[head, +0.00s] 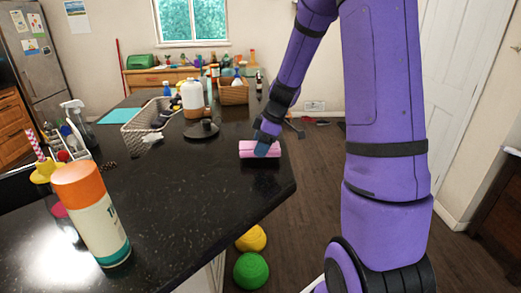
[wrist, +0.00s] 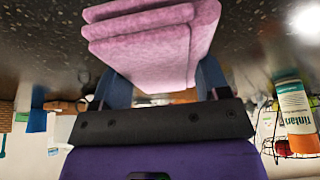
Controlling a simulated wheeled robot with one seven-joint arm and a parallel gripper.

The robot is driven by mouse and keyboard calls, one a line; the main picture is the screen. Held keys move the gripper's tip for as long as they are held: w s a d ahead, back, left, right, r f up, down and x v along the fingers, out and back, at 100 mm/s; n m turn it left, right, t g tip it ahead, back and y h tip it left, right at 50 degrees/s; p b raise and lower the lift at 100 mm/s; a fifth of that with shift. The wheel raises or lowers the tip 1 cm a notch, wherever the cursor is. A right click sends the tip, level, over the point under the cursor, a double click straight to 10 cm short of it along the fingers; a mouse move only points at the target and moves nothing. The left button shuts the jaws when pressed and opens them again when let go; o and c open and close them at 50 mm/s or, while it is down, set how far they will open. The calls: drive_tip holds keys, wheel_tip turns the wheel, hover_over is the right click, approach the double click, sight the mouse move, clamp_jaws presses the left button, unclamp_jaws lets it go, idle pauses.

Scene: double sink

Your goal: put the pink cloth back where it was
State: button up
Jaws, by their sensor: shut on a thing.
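The pink cloth (head: 260,149) is a folded, layered bundle at the right end of the dark counter in the head view. My gripper (head: 265,146) reaches down to it from above and is shut on it. In the wrist view the cloth (wrist: 145,45) fills the space between the two blue fingers of my gripper (wrist: 160,82), and the fingertips are hidden by it. A dark patch shows on the counter just below the cloth. I cannot tell whether the cloth touches the counter or hangs slightly above it.
The dark speckled counter (head: 190,200) is bare in front of the cloth. A round black lid (head: 201,130), a white bottle (head: 192,98) and a grey basket (head: 150,126) stand to the left. An orange-capped can (head: 92,215) stands near front. Yellow (head: 252,239) and green (head: 251,270) balls lie below the counter edge.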

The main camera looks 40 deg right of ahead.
drive_tip(key=shift+f, duration=0.9)
drive_tip(key=shift+f, duration=0.15)
drive_tip(key=o, duration=0.9)
